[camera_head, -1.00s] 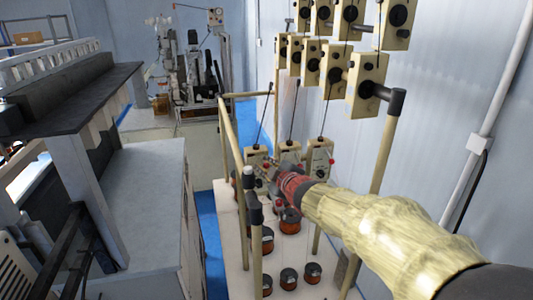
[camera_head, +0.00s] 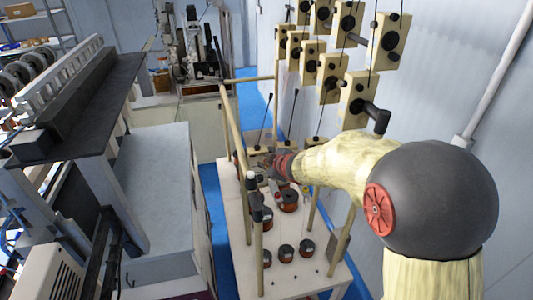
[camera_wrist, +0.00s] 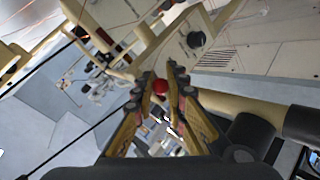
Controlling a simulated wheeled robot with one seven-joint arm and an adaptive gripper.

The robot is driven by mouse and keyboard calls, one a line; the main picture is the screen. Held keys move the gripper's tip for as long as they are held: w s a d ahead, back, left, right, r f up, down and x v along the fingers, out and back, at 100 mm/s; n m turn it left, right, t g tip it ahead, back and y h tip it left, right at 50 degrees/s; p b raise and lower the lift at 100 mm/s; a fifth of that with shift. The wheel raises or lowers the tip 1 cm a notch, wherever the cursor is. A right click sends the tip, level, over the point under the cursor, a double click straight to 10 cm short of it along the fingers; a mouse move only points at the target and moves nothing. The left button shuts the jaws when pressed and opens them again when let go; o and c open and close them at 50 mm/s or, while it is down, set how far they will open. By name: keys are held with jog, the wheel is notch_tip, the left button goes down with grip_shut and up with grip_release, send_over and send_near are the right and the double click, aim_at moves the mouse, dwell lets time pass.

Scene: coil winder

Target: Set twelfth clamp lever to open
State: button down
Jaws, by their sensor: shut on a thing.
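A small red ball knob (camera_wrist: 160,87), apparently the end of a clamp lever, sits between my fingertips in the wrist view. My gripper (camera_wrist: 161,84) is closed on it; the lever's arm is mostly hidden. In the head view my gripper (camera_head: 268,168) reaches in among the beige tension units at the back of the spool stand (camera_head: 238,232). My wrist and arm cover part of those units there, so the lever's angle cannot be read. A beige unit with a black round knob (camera_wrist: 196,40) shows just beyond my fingers.
Wooden posts and a rail (camera_head: 236,130) frame the stand's left side. Several copper wire spools (camera_head: 288,201) stand on it. Beige blocks with black knobs (camera_head: 357,100) hang above, near the wall. A grey bench (camera_head: 160,190) stands left, with a blue floor strip between.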

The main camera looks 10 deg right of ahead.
jog(key=shift+s+f+g+p, duration=0.15)
jog(key=shift+g+p, duration=0.35)
jog(key=shift+p, duration=0.6)
jog(key=c, duration=2.2)
grip_release()
jog(key=shift+c, duration=0.2)
jog(key=o, duration=0.5)
jog(key=shift+r, duration=0.2)
jog(key=shift+w, duration=0.2)
jog(key=shift+r, duration=0.1)
jog(key=v, duration=1.2)
jog(key=shift+f, duration=0.25)
jog(key=shift+c, duration=0.3)
